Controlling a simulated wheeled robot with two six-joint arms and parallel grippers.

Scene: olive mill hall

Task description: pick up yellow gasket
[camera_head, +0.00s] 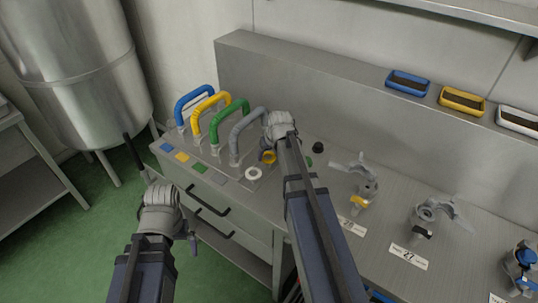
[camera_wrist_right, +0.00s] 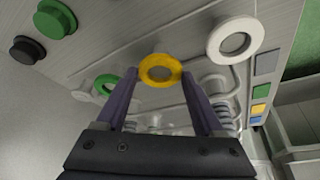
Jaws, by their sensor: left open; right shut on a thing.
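The yellow gasket (camera_wrist_right: 160,84) is a flat ring between the two fingers of my right gripper (camera_wrist_right: 160,76) in the right wrist view. The right gripper is shut on it. In the head view the yellow gasket (camera_head: 268,158) shows just left of my right wrist, above or at the bench top; I cannot tell if it touches the bench. The right fingertips are mostly hidden by the arm there. My left gripper (camera_head: 139,158) is open and empty, off the bench's left front corner.
A white gasket (camera_head: 253,174) lies on the bench, and a green ring (camera_wrist_right: 105,84) shows in the wrist view. Blue, yellow, green and grey arched handles (camera_head: 238,106) stand at the back left. Clamp-like fittings (camera_head: 363,180) stand to the right. Green and black knobs (camera_wrist_right: 55,20) are nearby.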

